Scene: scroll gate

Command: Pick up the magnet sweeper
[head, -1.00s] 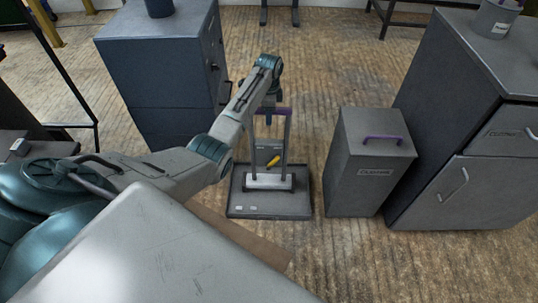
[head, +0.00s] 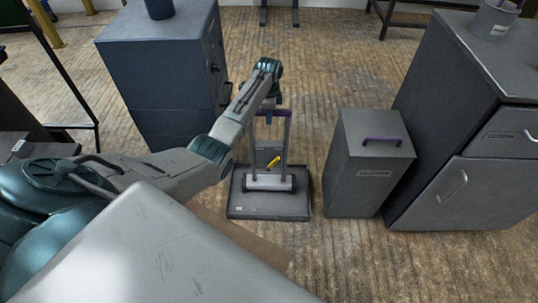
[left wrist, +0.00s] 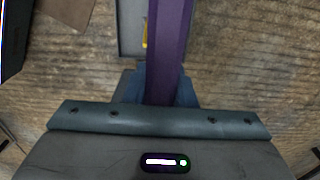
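The magnet sweeper (head: 288,130) stands upright on a dark, flat base tray (head: 268,206) in the middle of the head view. It has a purple top handle, two grey uprights, a low light-grey body and a yellow lever. My left gripper (head: 268,112) reaches down to the handle from above. In the left wrist view the purple handle bar (left wrist: 166,45) runs between the two blue fingers (left wrist: 164,88). They lie close along both sides with no visible gap, so the gripper looks shut on it. My right gripper is not in view.
A grey bin (head: 360,175) with a purple handle stands just right of the tray. A dark cabinet (head: 455,140) is further right. A blue-grey drawer cabinet (head: 150,85) stands behind to the left. The wooden floor (head: 320,60) behind the sweeper is open.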

